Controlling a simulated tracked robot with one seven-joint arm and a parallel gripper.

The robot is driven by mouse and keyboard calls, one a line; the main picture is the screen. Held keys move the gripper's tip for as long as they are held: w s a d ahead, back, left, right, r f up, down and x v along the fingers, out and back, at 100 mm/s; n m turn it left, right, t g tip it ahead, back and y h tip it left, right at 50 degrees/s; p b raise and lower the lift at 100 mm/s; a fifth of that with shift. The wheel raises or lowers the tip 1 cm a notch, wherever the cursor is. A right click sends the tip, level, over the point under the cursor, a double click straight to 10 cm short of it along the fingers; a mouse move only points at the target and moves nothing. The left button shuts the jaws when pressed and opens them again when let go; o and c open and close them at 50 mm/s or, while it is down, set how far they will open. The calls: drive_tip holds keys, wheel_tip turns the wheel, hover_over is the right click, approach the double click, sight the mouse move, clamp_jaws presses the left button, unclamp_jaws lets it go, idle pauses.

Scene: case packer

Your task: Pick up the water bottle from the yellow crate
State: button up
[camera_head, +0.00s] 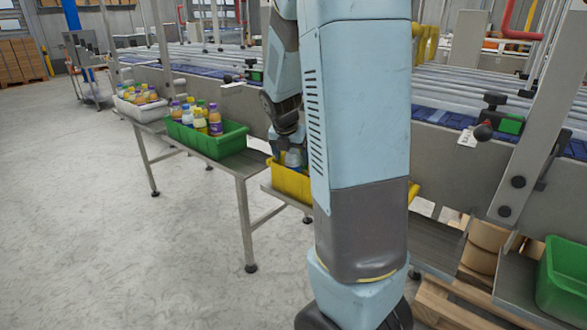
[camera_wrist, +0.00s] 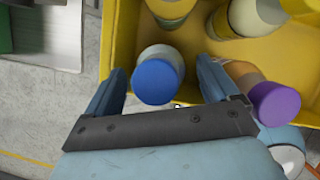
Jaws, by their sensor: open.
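The yellow crate (camera_head: 290,181) stands on a metal stand, and my arm hides much of it in the head view. In the wrist view the crate (camera_wrist: 118,38) fills the upper part. A bottle with a blue cap (camera_wrist: 157,80) and a pale, whitish body, which looks like the water bottle, stands in it near the crate's corner. My gripper (camera_wrist: 160,88) is open, with one finger on the left and one on the right of this bottle. I cannot tell whether either finger touches it. In the head view my gripper reaches down into the crate, mostly hidden.
A purple-capped bottle (camera_wrist: 272,104) stands close to the right finger. Other bottles (camera_wrist: 252,14) stand farther up in the crate. A green crate (camera_head: 232,139) and a white crate (camera_head: 140,108), both with bottles, stand to the left. A roller conveyor (camera_head: 190,85) runs behind.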

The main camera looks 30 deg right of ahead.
drive_tip(key=shift+w+d+f, duration=0.15)
drive_tip(key=shift+f, duration=0.4)
drive_tip(key=c, duration=1.2)
drive_tip(key=shift+c, duration=0.6)
drive_tip(key=shift+r, duration=0.1)
